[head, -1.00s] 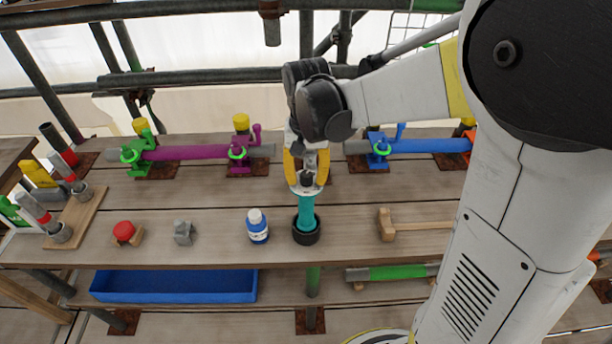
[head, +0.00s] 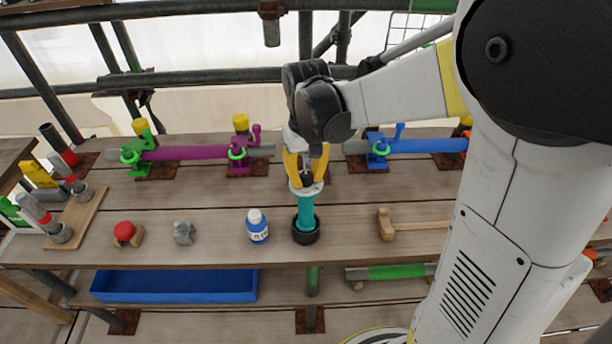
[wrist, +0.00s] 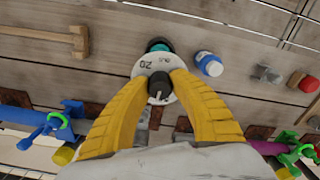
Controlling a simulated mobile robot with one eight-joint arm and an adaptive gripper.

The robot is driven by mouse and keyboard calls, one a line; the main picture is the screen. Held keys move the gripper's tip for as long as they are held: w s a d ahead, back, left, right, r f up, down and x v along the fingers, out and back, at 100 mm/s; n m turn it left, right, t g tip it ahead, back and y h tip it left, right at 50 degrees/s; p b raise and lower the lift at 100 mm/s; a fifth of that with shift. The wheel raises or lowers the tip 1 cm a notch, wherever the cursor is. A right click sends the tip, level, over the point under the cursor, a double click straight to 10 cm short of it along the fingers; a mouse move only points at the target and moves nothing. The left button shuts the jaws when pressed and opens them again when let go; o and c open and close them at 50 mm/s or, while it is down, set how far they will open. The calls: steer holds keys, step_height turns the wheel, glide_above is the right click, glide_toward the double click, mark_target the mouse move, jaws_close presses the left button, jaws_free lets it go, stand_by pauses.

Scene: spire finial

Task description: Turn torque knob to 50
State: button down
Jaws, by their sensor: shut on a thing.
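The torque knob (wrist: 159,86) is a small dark knob with a pale pointer mark, on top of a white dial disc (wrist: 143,64). The dial carries printed numbers, one reading 20; other marks are too small to read. The dial tops a teal upright tool (head: 305,208) that stands in a black round cup (head: 306,235) on the bench. My gripper (head: 306,180) points down from above with its yellow fingers closed around the knob. In the wrist view my gripper (wrist: 160,82) has a fingertip on each side of the knob. The exact pointer reading cannot be told.
A blue-and-white bottle (head: 257,226) stands close left of the cup. A wooden mallet (head: 388,224) lies to the right. A grey block (head: 184,232) and a red knob (head: 124,231) sit further left. Purple pipe (head: 190,153) and blue pipe (head: 430,146) lie behind.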

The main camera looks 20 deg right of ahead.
mark_target(306, 175)
steer(key=n, duration=0.4)
steer(key=shift+n, duration=0.4)
stand_by(0.4)
steer(key=c, duration=1.1)
jaws_free()
steer(key=shift+r, duration=0.1)
step_height(306, 175, up, 12)
